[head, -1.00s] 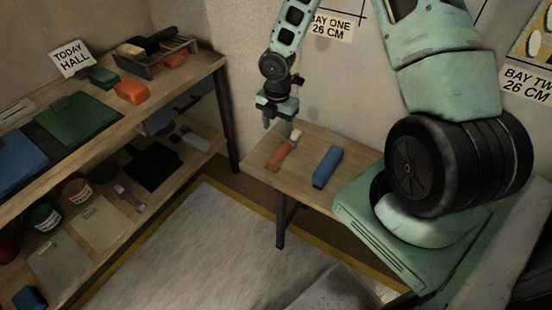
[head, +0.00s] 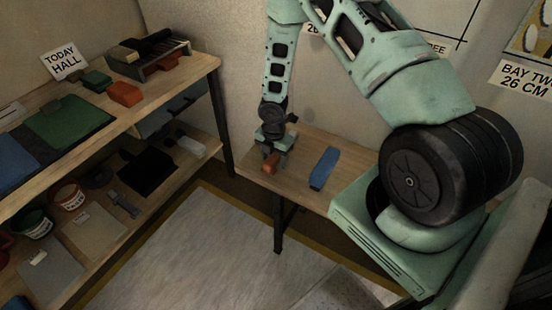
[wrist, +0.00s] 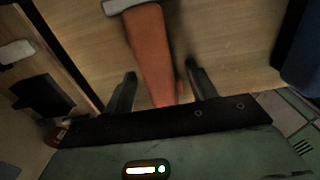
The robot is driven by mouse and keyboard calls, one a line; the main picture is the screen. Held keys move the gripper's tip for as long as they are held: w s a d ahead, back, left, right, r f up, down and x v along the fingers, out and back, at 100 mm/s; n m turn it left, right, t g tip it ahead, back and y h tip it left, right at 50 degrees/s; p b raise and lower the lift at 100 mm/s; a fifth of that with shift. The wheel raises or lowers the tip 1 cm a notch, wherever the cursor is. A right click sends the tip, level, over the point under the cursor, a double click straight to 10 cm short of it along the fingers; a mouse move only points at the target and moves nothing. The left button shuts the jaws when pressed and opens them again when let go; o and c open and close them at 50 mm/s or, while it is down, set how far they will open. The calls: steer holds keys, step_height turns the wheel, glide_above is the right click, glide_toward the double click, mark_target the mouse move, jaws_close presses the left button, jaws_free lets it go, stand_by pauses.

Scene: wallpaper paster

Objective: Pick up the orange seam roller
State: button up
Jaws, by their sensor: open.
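The orange seam roller (head: 270,166) lies on the small wooden table, partly hidden by my gripper in the head view. In the wrist view the orange handle (wrist: 151,48) runs up the picture to a pale grey end at the top edge. My gripper (head: 273,157) is open and points down over it. In the wrist view my gripper (wrist: 160,78) has one finger on each side of the handle, with a gap visible on both sides. I cannot tell how far the fingertips are above the tabletop.
A blue block-like object (head: 324,167) lies to the right on the same table (head: 296,163); it also shows at the wrist view's right edge (wrist: 302,58). A shelf unit (head: 190,88) with tools, tubs and an orange block (head: 125,94) stands at left. The pale floor between is clear.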

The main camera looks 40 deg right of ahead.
mark_target(274, 157)
steer(key=shift+f, duration=0.3)
stand_by(0.5)
steer(key=c, duration=1.1)
steer(key=shift+o, duration=0.2)
step_height(274, 157, up, 11)
steer(key=shift+f+p, duration=0.2)
steer(key=shift+p, duration=0.65)
